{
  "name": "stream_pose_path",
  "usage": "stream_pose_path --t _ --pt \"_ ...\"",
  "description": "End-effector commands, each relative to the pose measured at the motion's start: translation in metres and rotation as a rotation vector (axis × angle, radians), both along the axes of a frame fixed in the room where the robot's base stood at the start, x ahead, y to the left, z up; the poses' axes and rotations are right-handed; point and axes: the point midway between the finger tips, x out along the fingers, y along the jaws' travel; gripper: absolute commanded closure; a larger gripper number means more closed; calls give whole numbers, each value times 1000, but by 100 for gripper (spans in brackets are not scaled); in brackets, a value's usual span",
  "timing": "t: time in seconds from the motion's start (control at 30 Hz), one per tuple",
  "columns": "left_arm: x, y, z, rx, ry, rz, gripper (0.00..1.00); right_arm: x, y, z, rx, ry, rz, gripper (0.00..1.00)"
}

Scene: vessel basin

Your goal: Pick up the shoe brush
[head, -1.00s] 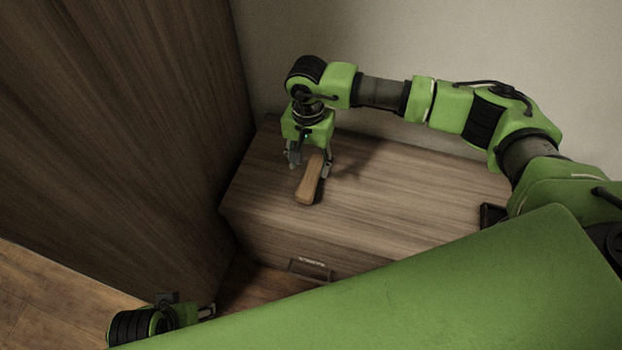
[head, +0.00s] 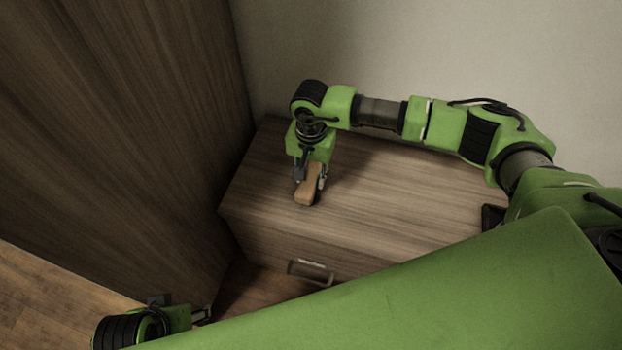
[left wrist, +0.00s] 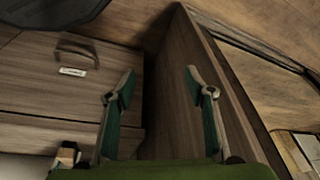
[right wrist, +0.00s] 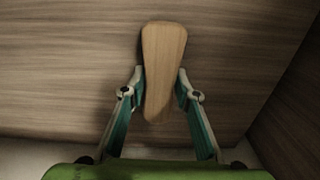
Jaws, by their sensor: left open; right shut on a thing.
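The shoe brush (head: 308,193) has a plain light wooden back and lies on the cabinet top (head: 400,200). In the right wrist view the brush (right wrist: 163,65) sits lengthwise between the fingers. My right gripper (head: 310,184) reaches down from above and is shut on the brush, one finger against each side near one end. The right gripper's fingers also show in the right wrist view (right wrist: 160,95). The brush's underside is hidden. My left gripper (head: 203,314) is open and empty, low at the left beside the cabinet; its spread fingers show in the left wrist view (left wrist: 160,85).
A tall dark wooden panel (head: 120,120) stands left of the cabinet. A pale wall (head: 430,50) is behind it. A drawer handle (head: 310,272) is on the cabinet front. A small dark object (head: 491,216) sits at the right end. The cabinet top right of the brush is clear.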

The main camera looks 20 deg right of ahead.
Motion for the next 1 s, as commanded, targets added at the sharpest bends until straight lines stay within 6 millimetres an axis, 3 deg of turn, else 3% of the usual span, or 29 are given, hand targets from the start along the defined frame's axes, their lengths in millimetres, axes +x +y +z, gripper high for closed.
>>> stream_pose_path --t 0.27,0.37,0.47,0.73,1.0 --pt "1 0 1 0 -2 0 51 1 0 7 1 -1 0 95" --pt "2 0 -1 0 -2 0 51 1 0 16 0 -1 -1 95" --pt "3 -2 -17 0 12 -2 51 1 0 33 1 -4 1 95" --pt "6 -3 -58 1 35 -6 51 -45 22 94 1 -3 6 95" --pt "6 -3 -76 1 41 -7 51 -102 48 119 2 -1 6 95"
